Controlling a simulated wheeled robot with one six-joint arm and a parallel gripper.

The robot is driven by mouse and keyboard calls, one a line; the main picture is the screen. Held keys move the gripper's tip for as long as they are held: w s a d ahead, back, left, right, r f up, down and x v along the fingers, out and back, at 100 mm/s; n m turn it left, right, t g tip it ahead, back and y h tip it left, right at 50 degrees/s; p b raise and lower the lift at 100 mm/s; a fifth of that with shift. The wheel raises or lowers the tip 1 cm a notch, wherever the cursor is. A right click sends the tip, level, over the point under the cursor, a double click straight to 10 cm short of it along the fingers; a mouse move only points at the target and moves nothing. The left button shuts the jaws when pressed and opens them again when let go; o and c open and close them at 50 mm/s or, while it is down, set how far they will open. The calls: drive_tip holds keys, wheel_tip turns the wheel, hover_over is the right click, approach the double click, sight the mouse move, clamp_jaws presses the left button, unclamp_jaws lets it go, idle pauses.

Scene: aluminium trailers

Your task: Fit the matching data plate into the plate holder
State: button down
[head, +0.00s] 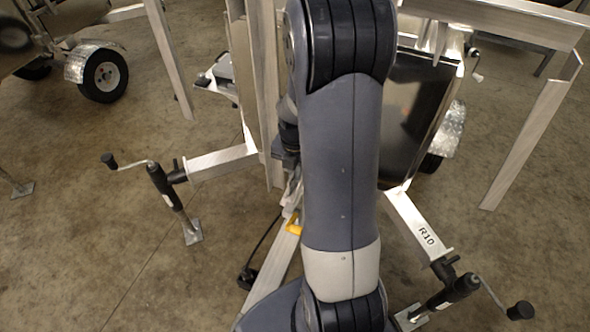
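My own arm stands up through the middle of the head view and covers much of the trailer behind it. Dark wrist parts of the arm show just left of the upper link, but my gripper's fingers are hidden behind it. No data plate can be made out. No plate holder can be made out either. The aluminium trailer (225,163) in front of me carries the marking R10 (427,236) on its right frame beam.
Crank jacks stand at the trailer's left (165,187) and right (447,293) corners. A yellow part (293,225) sits on the drawbar, with a black cable plug (247,278) beside it. Another trailer's wheel (104,76) is at upper left. Concrete floor is open on both sides.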

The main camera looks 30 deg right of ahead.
drive_tip(key=shift+f+b, duration=0.75)
drive_tip(key=shift+f, duration=0.25)
drive_tip(key=c, duration=1.5)
unclamp_jaws()
drive_tip(key=shift+c, duration=0.2)
wheel_tip(320, 180, up, 11)
drive_tip(key=shift+f+p, duration=0.1)
drive_tip(key=shift+p, duration=0.6)
wheel_tip(320, 180, down, 10)
drive_tip(key=shift+r+b, duration=0.1)
drive_tip(key=shift+b, duration=0.25)
drive_tip(key=shift+f, duration=0.25)
